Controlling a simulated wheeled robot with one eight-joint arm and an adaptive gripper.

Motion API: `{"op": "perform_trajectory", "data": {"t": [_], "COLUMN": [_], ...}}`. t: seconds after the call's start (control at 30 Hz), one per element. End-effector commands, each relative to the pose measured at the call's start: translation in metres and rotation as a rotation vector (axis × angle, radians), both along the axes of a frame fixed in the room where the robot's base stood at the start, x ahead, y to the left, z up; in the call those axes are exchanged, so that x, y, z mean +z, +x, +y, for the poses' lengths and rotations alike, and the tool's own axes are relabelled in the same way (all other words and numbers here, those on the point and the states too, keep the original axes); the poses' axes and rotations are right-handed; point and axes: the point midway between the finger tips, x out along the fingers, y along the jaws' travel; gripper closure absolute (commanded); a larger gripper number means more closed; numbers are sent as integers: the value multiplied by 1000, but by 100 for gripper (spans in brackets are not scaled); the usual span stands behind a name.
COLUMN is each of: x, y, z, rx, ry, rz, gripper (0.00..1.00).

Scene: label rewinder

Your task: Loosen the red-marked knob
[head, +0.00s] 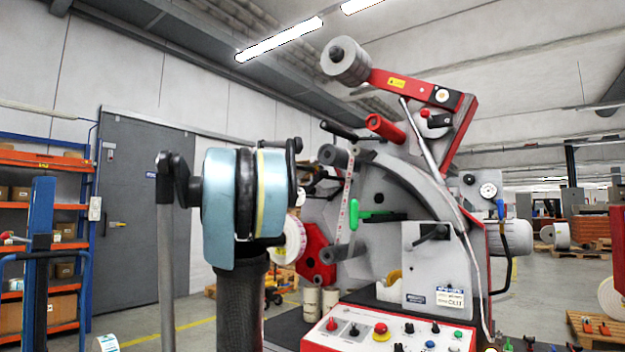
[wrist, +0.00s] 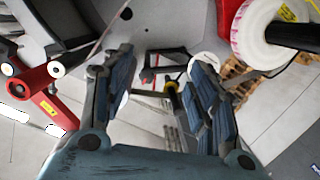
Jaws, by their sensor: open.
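The label rewinder (head: 385,200) stands right of centre in the head view. Its sloping control panel (head: 375,342) is low in front. A black and red knob (head: 434,119) also shows on the red upper arm; I cannot tell for certain which is meant. My gripper (wrist: 155,100) is open in the wrist view, with nothing between its fingers. It is apart from the panel, which I cannot make out in that view.
A red emergency button (head: 381,331) and several other knobs share the panel. A green handle (head: 372,213) and a label roll (head: 289,240) are on the machine; a label roll (wrist: 262,32) shows at upper right in the wrist view. Blue-orange shelving (head: 45,165) stands left.

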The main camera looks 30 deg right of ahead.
Motion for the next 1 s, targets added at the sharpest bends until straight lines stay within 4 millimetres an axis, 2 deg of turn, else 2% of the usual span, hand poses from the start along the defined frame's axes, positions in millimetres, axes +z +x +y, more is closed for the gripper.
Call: {"op": "perform_trajectory", "data": {"t": [0.03, 0.1, 0.2, 0.3, 0.47, 1.0], "x": [21, 43, 64, 74, 76, 75], "y": [10, 20, 30, 35, 40, 75], "z": [-8, -15, -21, -26, -37, -124], "rx": [-1, 2, 7, 9, 10, 7], "ry": [-32, -70, -104, -122, -125, -124], "rz": [-26, -58, -90, -103, -107, -105], "gripper": [46, 46, 46, 46, 46, 46]}}
